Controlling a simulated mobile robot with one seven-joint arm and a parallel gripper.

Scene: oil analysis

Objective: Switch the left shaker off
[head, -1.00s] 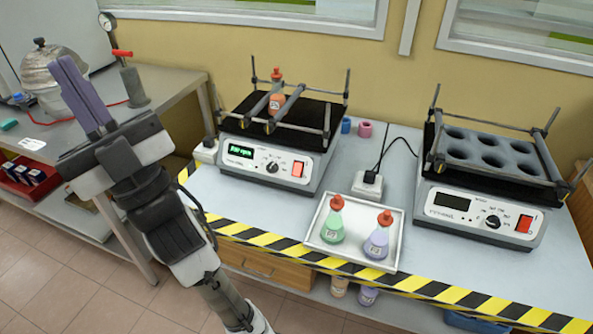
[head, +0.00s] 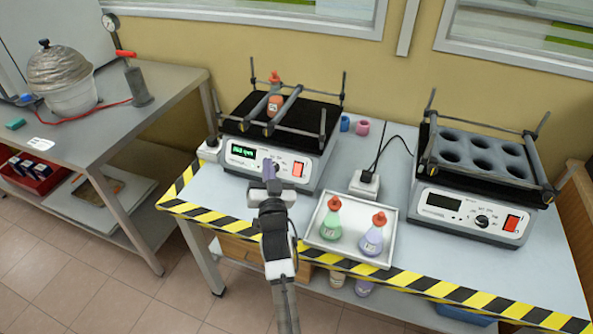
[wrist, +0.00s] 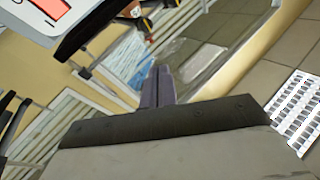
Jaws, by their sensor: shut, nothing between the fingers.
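The left shaker (head: 284,170) stands at the back left of the striped-edge table. Its display (head: 243,151) is lit green, and a red switch (head: 297,170) sits at the right of its front panel. An orange-red flask (head: 274,105) is held between the bars on top. My gripper (head: 268,170) is shut and empty, in front of the panel and left of the red switch. It hides the knob area; I cannot tell whether it touches. In the wrist view the purple fingers (wrist: 157,88) are together, and the red switch (wrist: 48,8) shows at the top left.
A right shaker (head: 470,215) with a dark display stands at the right. A white tray (head: 348,254) with a green and a purple flask lies right of my arm. A white plug adapter (head: 364,186) sits between the shakers. A side table (head: 165,95) is at the left.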

